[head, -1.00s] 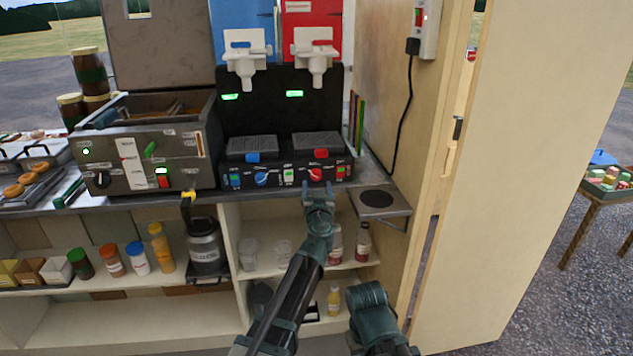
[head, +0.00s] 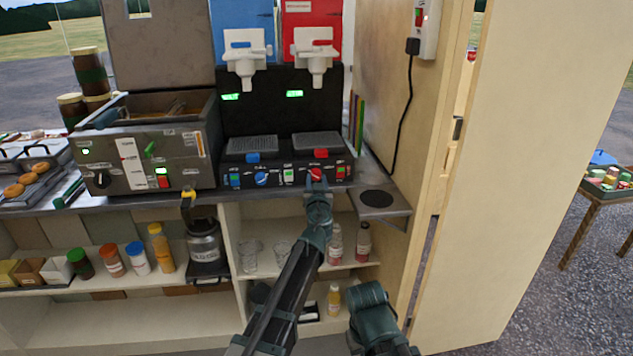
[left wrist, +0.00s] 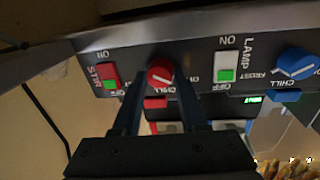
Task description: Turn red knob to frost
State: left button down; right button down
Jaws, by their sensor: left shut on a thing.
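The red knob (head: 316,173) sits on the front panel of the black slush machine (head: 275,176), below the red tank. My right gripper is out of view.
A blue knob (left wrist: 297,62) with FROST and CHILL marks, a green lamp switch (left wrist: 227,66) and a red-green STIR switch (left wrist: 108,75) share the panel. A fryer (head: 150,150) stands left. A small shelf with a dark disc (head: 376,199) juts out at right.

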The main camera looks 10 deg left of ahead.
pick_arm(q)
jog(key=shift+m, duration=0.3)
jog(key=m+p, duration=0.1)
jog(key=m, duration=0.3)
jog(key=shift+r+m+g, duration=0.15)
jog(key=shift+m+g, duration=0.15)
jog(key=m, duration=0.3)
jog(key=m+p, duration=0.1)
jog(key=m, duration=0.2)
jog(key=shift+g+y, duration=0.3)
jog(key=shift+g, duration=0.1)
jog(key=m+y+p, duration=0.1)
jog(key=m, duration=0.4)
jog(key=shift+d+m, duration=0.15)
jog(key=shift+m, duration=0.15)
jog(key=m+y, duration=0.1)
jog(key=m, duration=0.4)
jog(key=shift+d+g, duration=0.1)
jog(key=shift+g, duration=0.2)
jog(key=shift+c, duration=2.2)
grip_release()
